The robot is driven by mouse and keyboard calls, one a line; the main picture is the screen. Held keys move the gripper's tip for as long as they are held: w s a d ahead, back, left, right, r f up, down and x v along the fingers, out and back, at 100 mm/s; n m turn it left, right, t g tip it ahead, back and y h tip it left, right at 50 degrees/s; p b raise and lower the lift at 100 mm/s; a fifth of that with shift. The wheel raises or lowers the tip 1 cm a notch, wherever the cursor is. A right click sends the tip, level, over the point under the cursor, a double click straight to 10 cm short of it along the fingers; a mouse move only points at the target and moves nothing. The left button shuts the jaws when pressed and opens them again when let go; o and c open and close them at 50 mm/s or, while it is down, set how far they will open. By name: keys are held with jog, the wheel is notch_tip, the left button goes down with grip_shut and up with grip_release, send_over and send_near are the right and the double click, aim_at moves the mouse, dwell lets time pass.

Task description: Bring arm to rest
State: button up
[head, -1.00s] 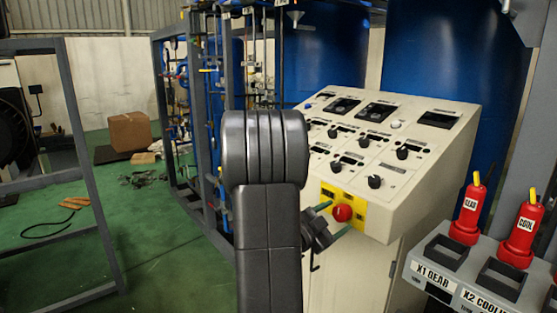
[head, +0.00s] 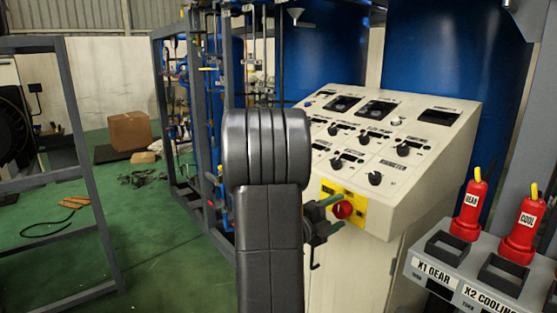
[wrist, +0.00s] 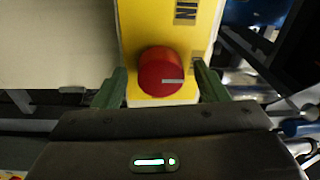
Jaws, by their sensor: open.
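My gripper (head: 342,211) is open at the front of the control console, with its two green fingers on either side of a red knob (head: 344,210) on a yellow plate (head: 359,213). In the wrist view the red knob (wrist: 161,74) shows between the spread fingers, with a light line on its face pointing right. A gap shows on each side of the knob, and I cannot tell how deep the fingers reach around it. My arm hides part of the console's left side in the head view.
The sloped white console (head: 440,150) carries several black knobs and displays. At the right, a grey holder (head: 455,255) bears red bottles (head: 470,208) labelled GEAR and COOL. A grey pipe frame (head: 160,110) stands behind my arm. Green floor (head: 160,235) lies open at the left.

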jog(key=m+p, duration=0.1)
jog(key=m, duration=0.3)
jog(key=shift+r+m+p, duration=0.2)
jog(key=shift+m+p, duration=0.15)
jog(key=shift+m, duration=0.05)
jog(key=shift+m+g+p, duration=0.3)
jog(key=shift+m+p, duration=0.65)
jog(key=shift+m, duration=0.65)
jog(key=shift+f, duration=0.1)
